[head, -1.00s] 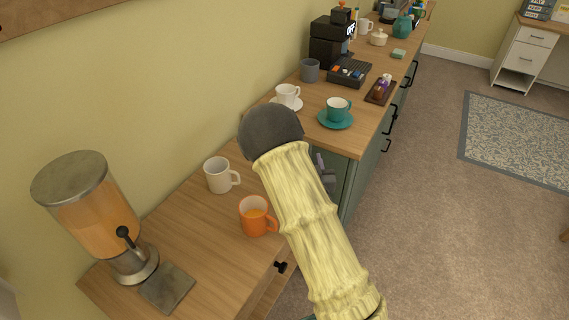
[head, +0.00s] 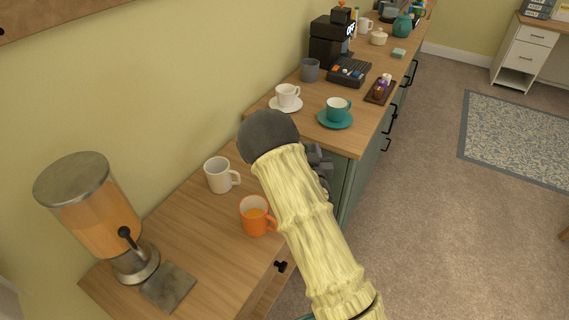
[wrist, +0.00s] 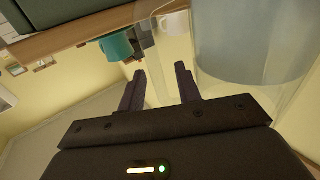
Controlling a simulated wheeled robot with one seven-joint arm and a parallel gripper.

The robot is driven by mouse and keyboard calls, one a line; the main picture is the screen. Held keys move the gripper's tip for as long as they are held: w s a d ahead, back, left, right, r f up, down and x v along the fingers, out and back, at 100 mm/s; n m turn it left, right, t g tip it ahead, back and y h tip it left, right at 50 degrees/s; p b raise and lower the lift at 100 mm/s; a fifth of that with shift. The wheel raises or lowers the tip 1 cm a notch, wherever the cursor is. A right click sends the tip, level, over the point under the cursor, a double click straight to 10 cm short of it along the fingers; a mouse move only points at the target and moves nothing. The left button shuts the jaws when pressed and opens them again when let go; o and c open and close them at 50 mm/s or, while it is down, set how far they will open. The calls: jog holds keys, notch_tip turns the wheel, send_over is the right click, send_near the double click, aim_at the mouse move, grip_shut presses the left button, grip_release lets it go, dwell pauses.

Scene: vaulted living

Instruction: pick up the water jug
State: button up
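A large clear vessel with pale blue-grey contents, which looks like the water jug (wrist: 262,45), fills the upper right of the wrist view. A clear curved strip (wrist: 152,62), seemingly its handle, shows between my finger lines. My gripper (wrist: 159,72) is open, with its two dark fingers apart; I cannot tell whether either touches the jug. In the head view, only a grey part of my gripper (head: 320,165) shows beside my pale arm. The jug is not visible there, seemingly hidden behind my arm.
On the near wooden counter stand a white mug (head: 219,176), an orange mug (head: 256,216) and a juice dispenser (head: 95,220). The farther counter holds a teal cup (head: 337,108), a white cup (head: 287,95) and a black coffee machine (head: 328,45).

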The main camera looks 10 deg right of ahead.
jog(key=shift+c, duration=0.2)
grip_shut()
dwell(1.1)
jog(key=shift+r, duration=0.15)
